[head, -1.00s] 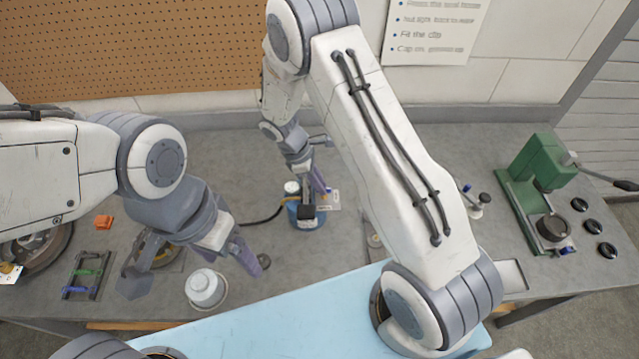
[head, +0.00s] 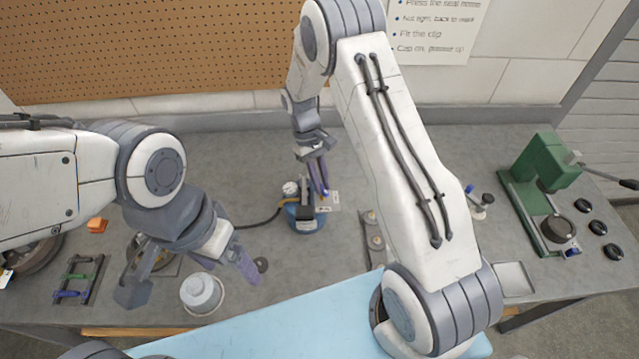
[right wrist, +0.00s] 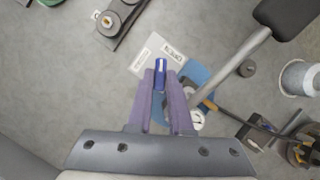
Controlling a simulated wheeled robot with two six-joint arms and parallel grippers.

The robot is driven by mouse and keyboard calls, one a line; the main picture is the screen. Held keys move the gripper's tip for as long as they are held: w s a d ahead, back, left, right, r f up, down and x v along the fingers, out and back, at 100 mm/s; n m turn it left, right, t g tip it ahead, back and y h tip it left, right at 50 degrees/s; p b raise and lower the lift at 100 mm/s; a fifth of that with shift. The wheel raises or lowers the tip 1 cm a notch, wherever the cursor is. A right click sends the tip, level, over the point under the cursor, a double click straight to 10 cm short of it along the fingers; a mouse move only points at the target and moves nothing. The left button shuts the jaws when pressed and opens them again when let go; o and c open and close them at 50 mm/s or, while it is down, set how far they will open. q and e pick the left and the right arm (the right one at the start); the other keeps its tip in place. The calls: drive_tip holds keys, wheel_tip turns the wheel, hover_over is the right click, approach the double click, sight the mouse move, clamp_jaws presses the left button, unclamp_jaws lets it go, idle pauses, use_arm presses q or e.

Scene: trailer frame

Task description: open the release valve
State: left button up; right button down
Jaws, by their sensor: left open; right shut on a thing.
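A blue pump-like canister (head: 306,224) stands on the bench with a round gauge (head: 291,188) and a black part on top. Its blue body (right wrist: 196,74) also shows in the right wrist view, partly behind my fingers. My right gripper (head: 324,190) reaches down at the canister's right side. In the right wrist view its purple fingers (right wrist: 161,74) are shut on a small blue cylindrical piece (right wrist: 161,68). Whether this piece is the release valve's knob is not certain. My left gripper (head: 192,284) is open, its fingers spread above a grey-white jar (head: 201,291), holding nothing.
A white card (head: 331,201) lies beside the canister. A plate with round knobs (head: 375,238) is to its right. A black hose (head: 262,222) runs left. A green press (head: 541,165) stands at right; a small rack (head: 78,278) is at left. The back of the bench is clear.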

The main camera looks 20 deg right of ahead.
drive_tip(key=m, duration=0.2)
drive_tip(key=m+y, duration=0.1)
drive_tip(key=m, duration=0.1)
drive_tip(key=m+y, duration=0.1)
drive_tip(key=shift+w+d+m+b, duration=0.1)
drive_tip(key=shift+d+m+b, duration=0.2)
drive_tip(key=shift+m+b, duration=0.1)
drive_tip(key=shift+r, duration=0.1)
idle(0.3)
drive_tip(key=c, duration=0.8)
unclamp_jaws()
drive_tip(key=b+v, duration=0.3)
drive_tip(key=v, duration=0.7)
drive_tip(key=shift+d+r, duration=0.2)
